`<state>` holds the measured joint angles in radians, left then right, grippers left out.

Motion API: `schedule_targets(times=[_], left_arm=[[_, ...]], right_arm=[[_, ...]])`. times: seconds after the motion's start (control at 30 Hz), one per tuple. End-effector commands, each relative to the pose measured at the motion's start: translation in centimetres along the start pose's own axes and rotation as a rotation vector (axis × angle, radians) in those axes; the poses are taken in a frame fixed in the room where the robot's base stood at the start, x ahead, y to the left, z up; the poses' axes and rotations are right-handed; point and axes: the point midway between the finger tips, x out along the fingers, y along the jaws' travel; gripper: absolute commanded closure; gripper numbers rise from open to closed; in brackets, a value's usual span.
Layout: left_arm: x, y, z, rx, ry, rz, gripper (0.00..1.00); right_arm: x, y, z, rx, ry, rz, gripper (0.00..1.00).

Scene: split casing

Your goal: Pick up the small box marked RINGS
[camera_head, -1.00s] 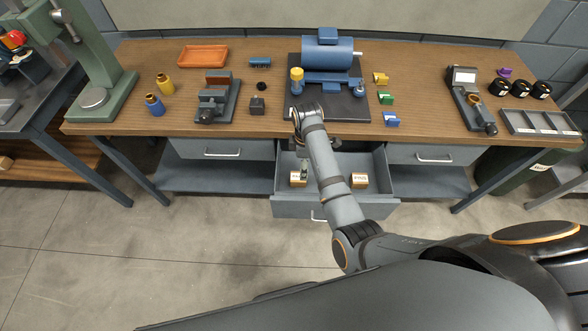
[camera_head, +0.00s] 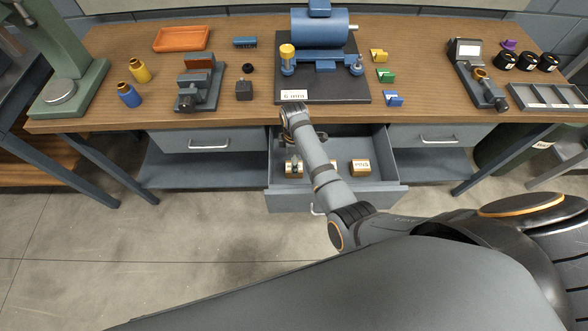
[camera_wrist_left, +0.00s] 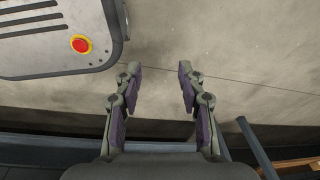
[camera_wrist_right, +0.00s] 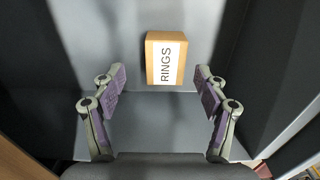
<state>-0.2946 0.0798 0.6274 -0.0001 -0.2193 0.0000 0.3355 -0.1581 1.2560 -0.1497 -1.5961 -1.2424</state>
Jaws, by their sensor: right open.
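The small tan box marked RINGS (camera_wrist_right: 165,59) sits in the open drawer, its white label facing up in the right wrist view. My right gripper (camera_wrist_right: 160,92) is open, with the box just beyond its fingertips, between their lines and apart from them. In the head view my right arm reaches down into the drawer, and its gripper (camera_head: 294,166) is over the left tan box, partly covering it. My left gripper (camera_wrist_left: 158,74) is open and empty above bare floor in the left wrist view; it is not in the head view.
The open drawer (camera_head: 290,203) also holds a tan box (camera_head: 361,167) on the right, its label too small to read surely, and another mostly hidden behind my arm. Drawer walls stand close around the right gripper. The workbench (camera_head: 235,118) above carries a motor, vises and small parts.

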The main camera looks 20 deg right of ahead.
Motion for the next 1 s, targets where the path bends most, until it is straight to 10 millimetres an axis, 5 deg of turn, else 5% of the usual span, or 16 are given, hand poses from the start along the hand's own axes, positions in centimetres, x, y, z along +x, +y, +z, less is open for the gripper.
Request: schedule_targets(times=[0.13,0.4,0.67,1.0], left_arm=[[-0.1,0.0,0.2,0.000,-0.003,0.000,0.60],[0.1,0.0,0.9,0.000,-0.014,0.000,0.60],[0.1,0.0,1.0,0.000,-0.017,0.000,0.60],[0.1,0.0,1.0,0.000,-0.015,0.000,0.60]], right_arm=[[0.5,-0.1,0.0,0.000,0.000,-0.001,0.26],[4.8,-0.7,-0.1,0.001,0.000,-0.001,0.26],[5.2,-0.7,-0.1,0.001,0.001,0.001,0.26],[5.2,-0.7,-0.1,0.001,0.001,0.001,0.70]])
